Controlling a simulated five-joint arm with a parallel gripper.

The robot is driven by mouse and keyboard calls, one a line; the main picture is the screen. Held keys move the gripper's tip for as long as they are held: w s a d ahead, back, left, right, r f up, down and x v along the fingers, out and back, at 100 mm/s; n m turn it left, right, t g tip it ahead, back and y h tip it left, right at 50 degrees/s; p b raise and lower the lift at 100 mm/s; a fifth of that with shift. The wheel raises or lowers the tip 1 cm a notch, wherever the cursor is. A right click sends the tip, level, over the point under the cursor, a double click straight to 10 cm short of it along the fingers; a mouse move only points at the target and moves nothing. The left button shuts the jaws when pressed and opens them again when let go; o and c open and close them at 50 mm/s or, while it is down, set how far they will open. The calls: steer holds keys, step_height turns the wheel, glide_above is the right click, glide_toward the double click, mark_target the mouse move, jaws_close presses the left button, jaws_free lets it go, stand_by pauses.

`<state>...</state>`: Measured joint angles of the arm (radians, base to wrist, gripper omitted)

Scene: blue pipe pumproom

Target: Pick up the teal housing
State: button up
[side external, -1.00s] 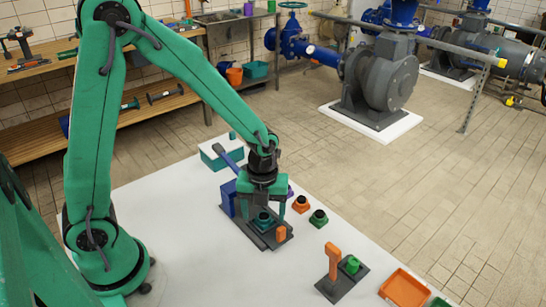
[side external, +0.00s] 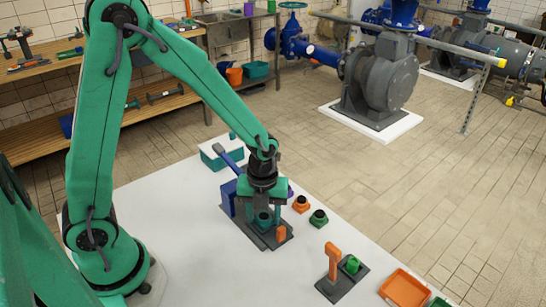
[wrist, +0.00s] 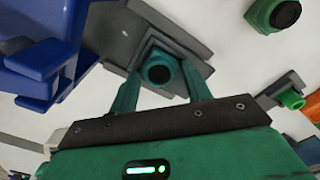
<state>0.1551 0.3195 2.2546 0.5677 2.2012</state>
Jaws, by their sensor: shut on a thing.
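The teal housing (side external: 264,221) is a squat block with a round dark opening on top, over a grey fixture plate (side external: 253,239). In the wrist view the teal housing (wrist: 158,52) sits between the two green fingers, its dark opening facing the camera. My gripper (side external: 264,213) points down and is shut on the housing, one finger at each side. In the wrist view my gripper (wrist: 158,76) shows both fingers against it. The fingers hide parts of its sides. I cannot tell whether its base touches the plate.
A blue block (side external: 228,197) with a lever stands left of the housing. An orange piece (side external: 281,233) is close on the right. An orange-based part (side external: 301,204) and a green-based part (side external: 319,218) lie farther right. An orange tray (side external: 405,288) is at the front right.

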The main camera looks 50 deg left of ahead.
mark_target(264, 217)
steer(key=shift+r, duration=0.15)
steer(key=shift+r, duration=0.9)
step_height(264, 217, up, 2)
steer(key=shift+r, duration=0.1)
steer(key=s+d+r, duration=0.6)
steer(key=s+d, duration=0.1)
steer(key=d, duration=0.2)
steer(key=shift+s+r, duration=0.25)
steer(key=shift+r, duration=0.1)
